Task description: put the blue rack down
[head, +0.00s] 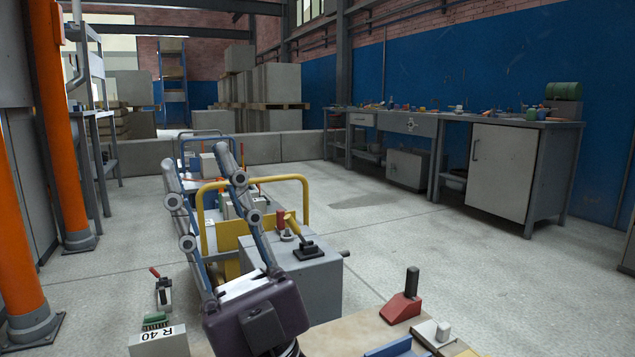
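A blue piece (390,347) shows at the bottom edge, at the wooden table top in front of me. It is mostly cut off, so I cannot tell whether it is the blue rack or what holds it up. My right gripper (197,156) rises from the bottom middle, left of the blue piece. Its two long grey fingers stand apart with nothing seen between them, so it is open. My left gripper is out of view.
A red block with a black handle (402,306) and a pale block (434,334) stand near the blue piece. A block marked R 40 (160,342) is at lower left. A grey box (303,280) and yellow rail (306,204) lie beyond. A workbench (508,175) lines the right wall.

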